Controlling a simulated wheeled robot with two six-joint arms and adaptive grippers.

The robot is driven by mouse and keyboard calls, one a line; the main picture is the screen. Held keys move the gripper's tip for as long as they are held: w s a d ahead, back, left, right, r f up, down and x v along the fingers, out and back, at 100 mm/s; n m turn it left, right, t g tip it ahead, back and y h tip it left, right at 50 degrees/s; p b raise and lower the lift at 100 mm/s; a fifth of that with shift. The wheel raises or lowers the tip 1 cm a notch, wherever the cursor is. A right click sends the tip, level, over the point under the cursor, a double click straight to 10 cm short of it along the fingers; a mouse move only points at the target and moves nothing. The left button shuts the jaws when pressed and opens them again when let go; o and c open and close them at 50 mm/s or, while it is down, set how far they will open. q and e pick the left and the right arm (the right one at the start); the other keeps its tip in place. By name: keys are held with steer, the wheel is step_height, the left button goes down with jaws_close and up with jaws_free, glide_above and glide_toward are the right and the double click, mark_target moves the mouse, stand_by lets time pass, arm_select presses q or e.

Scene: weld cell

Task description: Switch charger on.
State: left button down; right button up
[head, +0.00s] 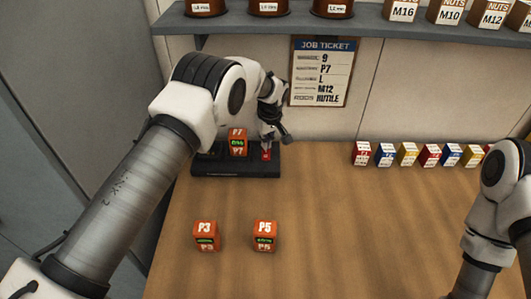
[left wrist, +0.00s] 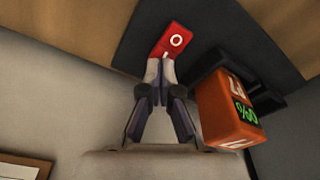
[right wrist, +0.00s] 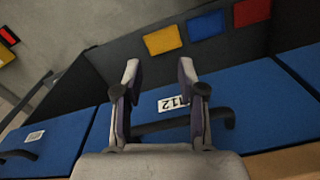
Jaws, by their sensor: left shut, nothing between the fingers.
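The charger (head: 225,170) is a dark flat base against the back wall in the head view. An orange battery marked P7 (head: 238,138) stands in it; the left wrist view shows this battery (left wrist: 225,110) with a green 0% display. The red switch (head: 266,153) is at the charger's right end. In the left wrist view the switch (left wrist: 173,40) shows a white O, with a partly hidden mark near the fingertips. My left gripper (left wrist: 160,65) is shut and empty, its tips at the switch's near end; I cannot tell whether they touch. My right gripper (right wrist: 158,75) is open and empty.
Orange batteries P3 (head: 206,236) and P5 (head: 265,235) stand on the wooden bench (head: 340,220). A job ticket (head: 321,72) hangs behind, under a shelf (head: 270,25). Small coloured boxes (head: 430,155) line the back right. Blue drawers (right wrist: 250,100) lie below my right gripper.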

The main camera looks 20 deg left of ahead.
arm_select(q)
steer(key=shift+f+b, duration=0.4)
steer(key=shift+f, duration=0.2)
stand_by(0.3)
steer(key=shift+r+p, duration=1.8)
steer(key=shift+r, duration=1.75)
steer(key=shift+f, duration=0.1)
